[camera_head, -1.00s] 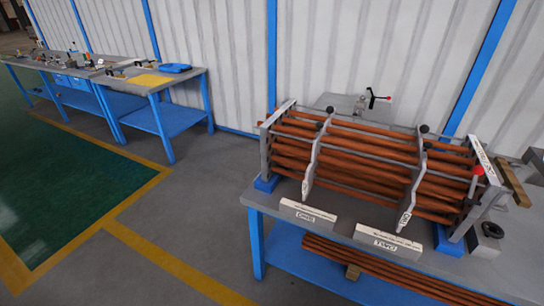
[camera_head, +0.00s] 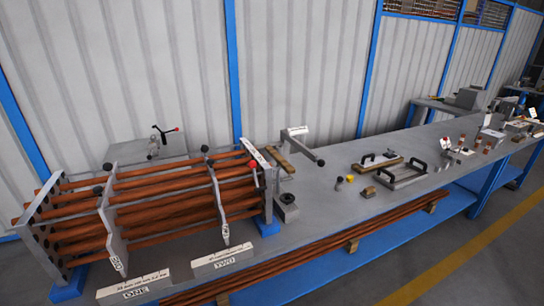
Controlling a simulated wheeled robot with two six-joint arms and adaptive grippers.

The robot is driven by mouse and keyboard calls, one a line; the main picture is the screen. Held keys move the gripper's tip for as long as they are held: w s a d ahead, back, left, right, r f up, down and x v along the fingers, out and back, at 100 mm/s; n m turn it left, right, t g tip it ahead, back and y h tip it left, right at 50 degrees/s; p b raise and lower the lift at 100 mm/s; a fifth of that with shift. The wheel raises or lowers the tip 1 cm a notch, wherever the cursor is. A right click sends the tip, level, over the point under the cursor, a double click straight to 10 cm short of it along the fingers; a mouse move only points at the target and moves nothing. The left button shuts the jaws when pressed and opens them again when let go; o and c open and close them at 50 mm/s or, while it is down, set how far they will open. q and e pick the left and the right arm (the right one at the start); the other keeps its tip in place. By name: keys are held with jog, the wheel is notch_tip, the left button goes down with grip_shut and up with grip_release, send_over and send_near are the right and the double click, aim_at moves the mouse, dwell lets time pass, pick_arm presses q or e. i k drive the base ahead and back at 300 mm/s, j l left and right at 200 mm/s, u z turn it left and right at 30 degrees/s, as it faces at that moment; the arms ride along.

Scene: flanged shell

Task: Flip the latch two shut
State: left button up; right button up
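A bundle of copper-brown tubes (camera_head: 165,212) lies in a grey frame on the bench at the left of the head view. The left plate (camera_head: 112,235) stands behind a white block marked ONE (camera_head: 133,288). The right plate (camera_head: 219,205) stands behind a white block marked TWO (camera_head: 222,262). Each plate has a small tag low down and a dark ball knob near its top. A red knob (camera_head: 253,163) shows at the frame's right end. I cannot tell which part is latch two or how it is set. Neither gripper is in view.
The grey bench (camera_head: 330,215) runs to the right, with a grey round-holed block (camera_head: 287,207), a lever fixture (camera_head: 301,143) and a tray with black handles (camera_head: 400,175) on it. More tubes (camera_head: 300,268) lie on the blue shelf below. Bare bench shows around the holed block.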

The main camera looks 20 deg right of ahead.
aim_at(210, 162)
jog(key=z, duration=0.25)
jog(key=j, duration=1.4)
jog(key=i+j, duration=0.15)
jog(key=j, duration=1.3)
